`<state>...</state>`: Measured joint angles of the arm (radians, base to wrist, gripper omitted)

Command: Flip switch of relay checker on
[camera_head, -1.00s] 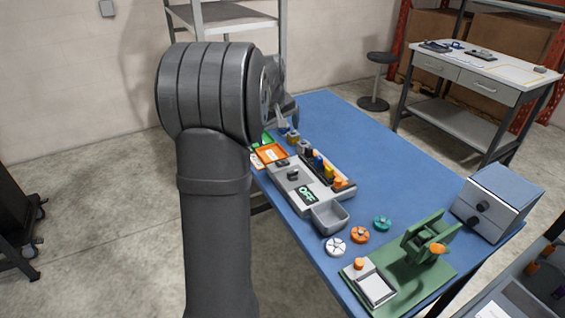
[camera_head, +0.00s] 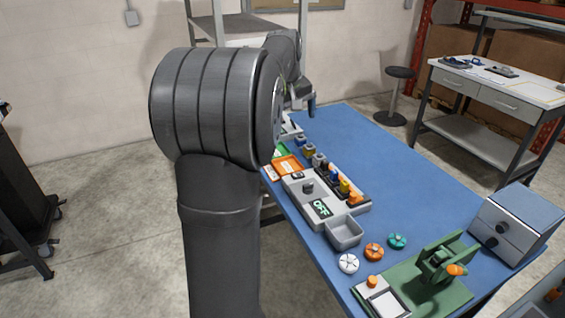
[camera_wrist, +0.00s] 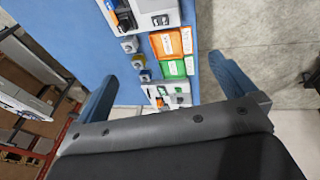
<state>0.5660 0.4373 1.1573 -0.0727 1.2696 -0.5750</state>
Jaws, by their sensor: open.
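A smaller pale unit (camera_head: 290,128) with green and dark parts stands at the table's far end and shows in the wrist view (camera_wrist: 168,96). No name is readable, so I cannot tell for sure which is the relay checker; the OFF display suggests the grey unit. My gripper (camera_wrist: 165,88) is open and empty, its blue fingers apart. In the head view it is over the far end, partly hidden by my arm.
Orange (camera_head: 288,166) and green trays lie between the two units, beside several small coloured blocks. White (camera_head: 348,263), orange (camera_head: 374,252) and teal (camera_head: 397,241) discs, a green fixture (camera_head: 440,270) and a grey drawer box (camera_head: 515,225) stand nearer. The table's right middle is clear.

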